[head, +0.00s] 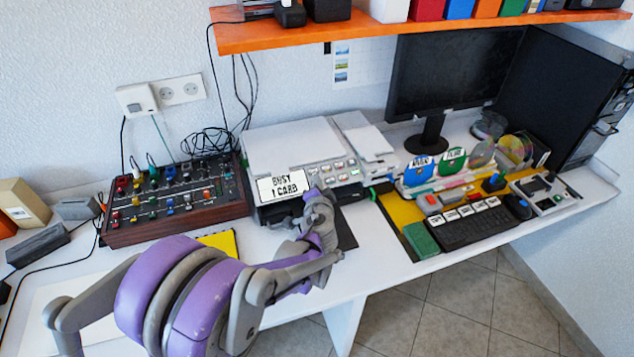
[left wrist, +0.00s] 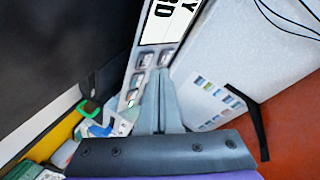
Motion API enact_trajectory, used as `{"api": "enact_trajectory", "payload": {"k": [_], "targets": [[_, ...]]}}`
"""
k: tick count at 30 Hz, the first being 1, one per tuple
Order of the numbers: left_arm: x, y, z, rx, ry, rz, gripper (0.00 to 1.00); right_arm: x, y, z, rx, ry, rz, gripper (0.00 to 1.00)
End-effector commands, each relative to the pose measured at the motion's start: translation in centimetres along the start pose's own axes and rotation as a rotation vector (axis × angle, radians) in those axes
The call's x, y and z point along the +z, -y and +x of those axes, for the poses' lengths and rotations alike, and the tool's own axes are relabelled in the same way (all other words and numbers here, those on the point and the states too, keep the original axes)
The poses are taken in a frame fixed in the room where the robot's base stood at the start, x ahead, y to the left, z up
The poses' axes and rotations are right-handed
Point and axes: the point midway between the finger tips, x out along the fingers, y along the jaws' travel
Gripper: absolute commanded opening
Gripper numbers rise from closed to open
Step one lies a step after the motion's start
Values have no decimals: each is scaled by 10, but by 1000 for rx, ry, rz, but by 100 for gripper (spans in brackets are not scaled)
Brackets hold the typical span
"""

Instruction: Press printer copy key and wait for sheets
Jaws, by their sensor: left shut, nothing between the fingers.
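The white printer (head: 290,143) stands on the desk against the wall. Its front panel has a row of small keys (head: 341,168), and a white sign (head: 282,187) reading "BUSY 1 CARD" is at its front left. My left gripper (head: 314,192) is shut and empty, at the panel just right of the sign. In the left wrist view its fingers (left wrist: 158,75) point at the panel beside the grey keys (left wrist: 140,75). Whether the fingertips touch a key I cannot tell. My gripper and arm hide part of the printer's front and the dark tray (head: 345,230). My right gripper is not in view.
An audio mixer (head: 175,200) stands left of the printer. A monitor (head: 455,70), a keyboard (head: 475,227), a green block (head: 420,240) and card holders (head: 418,172) stand to the right. An orange shelf (head: 290,38) overhangs the back. The desk front right of my arm is mostly clear.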

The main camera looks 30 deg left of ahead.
Motion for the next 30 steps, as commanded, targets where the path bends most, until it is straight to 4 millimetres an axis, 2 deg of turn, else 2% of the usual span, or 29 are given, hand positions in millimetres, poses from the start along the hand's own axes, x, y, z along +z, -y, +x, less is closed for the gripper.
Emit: {"api": "enact_trajectory", "payload": {"k": [8,23,30], "targets": [[-1,1,-1,0,0,0,0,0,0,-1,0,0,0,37],[-25,25,-32,0,-1,0,0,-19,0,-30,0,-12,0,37],[-25,25,-35,0,0,0,0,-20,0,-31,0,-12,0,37]]}}
